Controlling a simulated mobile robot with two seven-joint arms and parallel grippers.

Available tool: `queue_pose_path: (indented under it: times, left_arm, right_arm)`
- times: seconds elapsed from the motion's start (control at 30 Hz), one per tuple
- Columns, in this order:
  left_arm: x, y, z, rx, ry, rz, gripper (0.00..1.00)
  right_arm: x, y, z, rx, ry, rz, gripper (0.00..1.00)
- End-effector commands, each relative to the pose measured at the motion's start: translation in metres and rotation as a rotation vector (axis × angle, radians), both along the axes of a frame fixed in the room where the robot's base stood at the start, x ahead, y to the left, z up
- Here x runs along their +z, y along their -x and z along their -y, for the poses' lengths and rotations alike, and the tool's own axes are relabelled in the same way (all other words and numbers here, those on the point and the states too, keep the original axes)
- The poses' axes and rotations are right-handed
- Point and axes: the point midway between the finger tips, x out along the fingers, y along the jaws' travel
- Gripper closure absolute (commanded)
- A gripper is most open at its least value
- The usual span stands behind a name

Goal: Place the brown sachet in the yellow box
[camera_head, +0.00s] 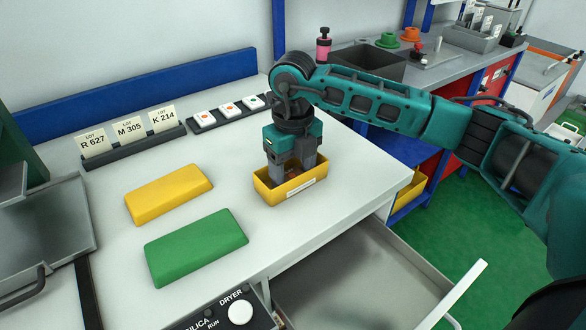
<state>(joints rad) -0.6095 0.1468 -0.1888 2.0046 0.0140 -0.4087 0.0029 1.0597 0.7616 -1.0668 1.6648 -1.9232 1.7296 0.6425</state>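The yellow box (265,190) stands on the light worktop near its front right edge, open at the top, with a white label on its front. My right gripper (292,170) points down into it, its fingertips inside the rim. The two fingers are apart, and a small part of the brown sachet (291,172) shows between them, inside the box. The fingers and the box wall hide most of the sachet. I cannot tell whether the fingers press on it or whether it rests on the box floor. My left gripper is not in view.
A yellow pad (168,194) and a green pad (196,247) lie left of the box. Behind are lot cards (128,131) and a dark rack with white tiles (229,109). An open drawer (365,280) juts out below the front edge. A grey tray (40,235) stands at left.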

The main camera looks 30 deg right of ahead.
Motion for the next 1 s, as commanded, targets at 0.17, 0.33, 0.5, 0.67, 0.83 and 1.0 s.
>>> queue_pose_path:
  times: [0.17, 0.33, 0.5, 0.67, 0.83, 1.0]
  left_arm:
    - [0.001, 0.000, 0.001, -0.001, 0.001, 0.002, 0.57]
    - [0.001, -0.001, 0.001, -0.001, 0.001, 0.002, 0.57]
    - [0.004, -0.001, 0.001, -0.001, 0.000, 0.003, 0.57]
    - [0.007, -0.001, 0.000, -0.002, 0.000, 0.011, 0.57]
    - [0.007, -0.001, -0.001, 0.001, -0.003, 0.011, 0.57]
    - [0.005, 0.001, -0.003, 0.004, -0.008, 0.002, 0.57]
  right_arm:
    - [0.000, 0.000, 0.000, 0.000, 0.000, 0.000, 0.17]
    - [0.000, 0.000, 0.000, 0.000, 0.000, 0.000, 0.12]
    - [0.004, 0.000, 0.000, 0.000, 0.000, 0.000, 0.12]
    - [0.022, -0.001, 0.000, 0.001, -0.002, 0.004, 0.12]
    - [0.060, -0.001, 0.000, 0.000, -0.001, 0.006, 0.12]
    - [0.095, -0.001, 0.000, 0.001, -0.001, 0.004, 0.12]
